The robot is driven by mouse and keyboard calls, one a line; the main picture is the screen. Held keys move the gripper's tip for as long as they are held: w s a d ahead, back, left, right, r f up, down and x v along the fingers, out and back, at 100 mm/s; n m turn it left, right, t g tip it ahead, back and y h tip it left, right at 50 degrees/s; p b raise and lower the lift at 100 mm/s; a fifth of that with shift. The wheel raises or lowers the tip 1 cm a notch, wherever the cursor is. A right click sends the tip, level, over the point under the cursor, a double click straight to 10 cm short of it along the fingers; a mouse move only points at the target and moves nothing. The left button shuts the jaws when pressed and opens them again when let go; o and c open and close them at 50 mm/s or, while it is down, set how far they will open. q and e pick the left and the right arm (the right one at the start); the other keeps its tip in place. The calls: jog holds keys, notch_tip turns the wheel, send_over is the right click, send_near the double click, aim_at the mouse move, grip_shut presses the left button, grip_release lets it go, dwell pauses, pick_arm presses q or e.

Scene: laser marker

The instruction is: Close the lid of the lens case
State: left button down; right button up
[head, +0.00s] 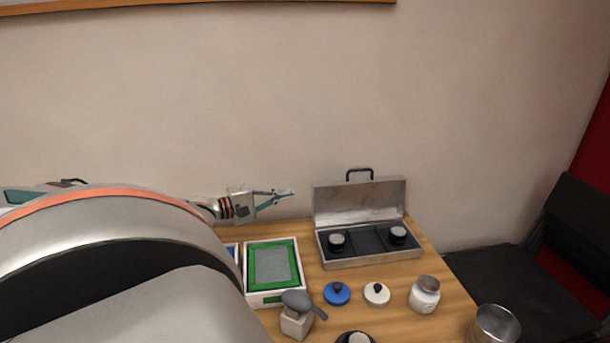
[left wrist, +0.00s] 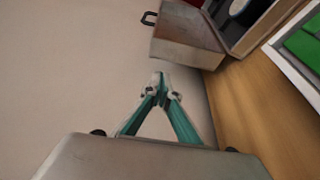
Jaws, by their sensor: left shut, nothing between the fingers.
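The lens case (head: 370,258) is a grey metal box at the back right of the wooden table. Its lid (head: 359,202) stands open and upright against the wall side, with a dark handle (head: 360,174) on top. Two dark round lenses sit inside the case. My left gripper (head: 293,192) is shut and empty, in the air to the left of the lid and apart from it. In the left wrist view the shut fingertips (left wrist: 159,78) point toward the lid (left wrist: 185,42), whose handle (left wrist: 149,18) shows at the top. My right gripper is not in view.
A green-framed tray (head: 250,267) lies left of the case. In front are a blue lid (head: 337,293), a white lid (head: 377,294), a jar (head: 424,295), a grey tool on a block (head: 297,314) and a metal cup (head: 495,325). A dark chair (head: 570,230) stands at right.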

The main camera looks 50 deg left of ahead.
pick_arm(q)
jog(key=w, duration=0.6)
jog(key=shift+w+d+f, duration=0.2)
jog(key=shift+w+d, duration=0.15)
jog(key=shift+d, duration=0.1)
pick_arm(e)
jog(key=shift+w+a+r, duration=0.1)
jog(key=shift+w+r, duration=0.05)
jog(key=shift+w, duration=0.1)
